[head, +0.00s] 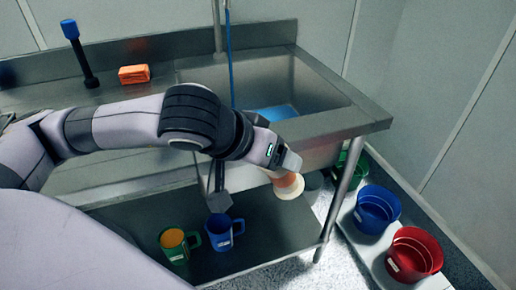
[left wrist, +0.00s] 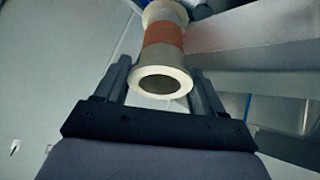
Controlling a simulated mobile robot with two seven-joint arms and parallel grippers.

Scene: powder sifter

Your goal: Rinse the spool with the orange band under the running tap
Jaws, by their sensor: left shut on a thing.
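The cream spool with the orange band (head: 288,186) is below the sink's front edge, outside the basin, in the head view. My left gripper (head: 275,172) is shut on it, partly hidden by my wrist. In the left wrist view the spool (left wrist: 163,84) sits between the two fingers (left wrist: 163,78), its open end toward the camera and its orange band farther out. The tap (head: 218,28) is at the back of the sink, with a thin blue stream (head: 229,65) running down. My right gripper is not in view.
The steel sink (head: 325,92) has a blue patch (head: 275,112) inside. An orange block (head: 134,74) and a blue-topped black stand (head: 83,55) are on the counter. Green (head: 174,246) and blue (head: 222,232) mugs stand on the lower shelf. Blue (head: 376,209) and red (head: 414,254) tubs stand right.

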